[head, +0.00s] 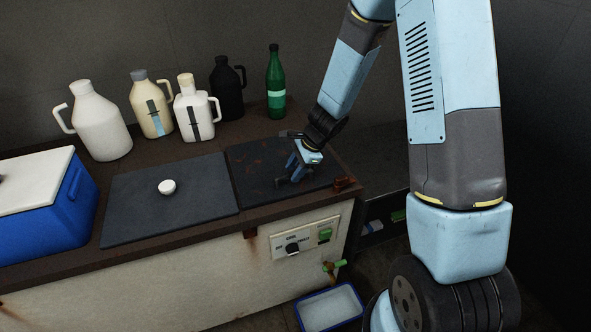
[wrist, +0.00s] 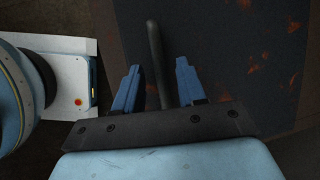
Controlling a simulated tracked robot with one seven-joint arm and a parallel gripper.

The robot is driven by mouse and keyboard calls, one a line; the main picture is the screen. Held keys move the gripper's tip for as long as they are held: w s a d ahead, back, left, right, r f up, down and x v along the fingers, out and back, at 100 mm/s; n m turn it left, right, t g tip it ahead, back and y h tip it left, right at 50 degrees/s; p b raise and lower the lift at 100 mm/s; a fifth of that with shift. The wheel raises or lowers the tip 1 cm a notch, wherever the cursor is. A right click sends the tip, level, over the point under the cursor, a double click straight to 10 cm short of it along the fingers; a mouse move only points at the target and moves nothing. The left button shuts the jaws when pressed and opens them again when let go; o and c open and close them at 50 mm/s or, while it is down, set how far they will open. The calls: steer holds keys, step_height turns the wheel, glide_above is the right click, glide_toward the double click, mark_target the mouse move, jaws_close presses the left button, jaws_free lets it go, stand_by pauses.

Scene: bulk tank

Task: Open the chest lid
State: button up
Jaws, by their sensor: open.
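A dark, rust-speckled lid panel (head: 258,178) lies flat on the right part of the long white chest's top. It also fills much of the wrist view (wrist: 240,70). My gripper (head: 293,174) points down over this panel, near its right side. In the wrist view, my two blue fingers (wrist: 158,72) are apart, one on each side of a dark bar-like handle (wrist: 153,38). I cannot tell whether either finger touches the bar. The bar's lower end is hidden by my gripper. A second dark panel (head: 200,205) with a white knob (head: 167,187) lies flat to the left.
Several jugs (head: 98,120) and a green bottle (head: 275,85) stand along the back. A blue cooler (head: 50,215) with a white lid sits at the far left. A control box (head: 305,238) and tap (head: 333,267) are on the front, above a tray (head: 330,308).

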jaws_close()
stand_by(0.4)
stand_by(0.4)
